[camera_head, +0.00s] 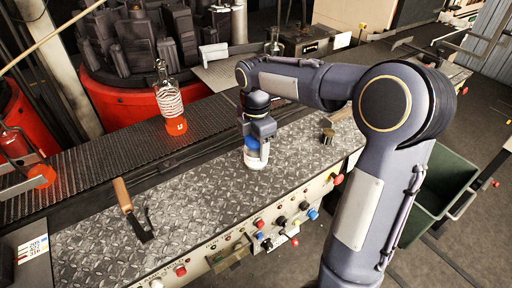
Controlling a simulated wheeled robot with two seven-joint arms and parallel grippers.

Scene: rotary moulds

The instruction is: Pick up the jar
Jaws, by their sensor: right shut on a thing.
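A small jar (255,163) with a white lower part and some blue higher up stands upright on or just above the diamond-plate bench top (200,205); I cannot tell whether its base touches the plate. My right gripper (258,147) reaches down over it from above and is shut on it, with its fingers around the jar's upper part. The gripper hides much of the jar's top. My left gripper is not in view.
A brush-like tool with a wooden handle (125,196) lies on the bench at left. A glowing bottle (168,100) stands on the dark conveyor (110,150) behind. Buttons and knobs (280,221) line the bench front. A green bin (440,185) stands at right.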

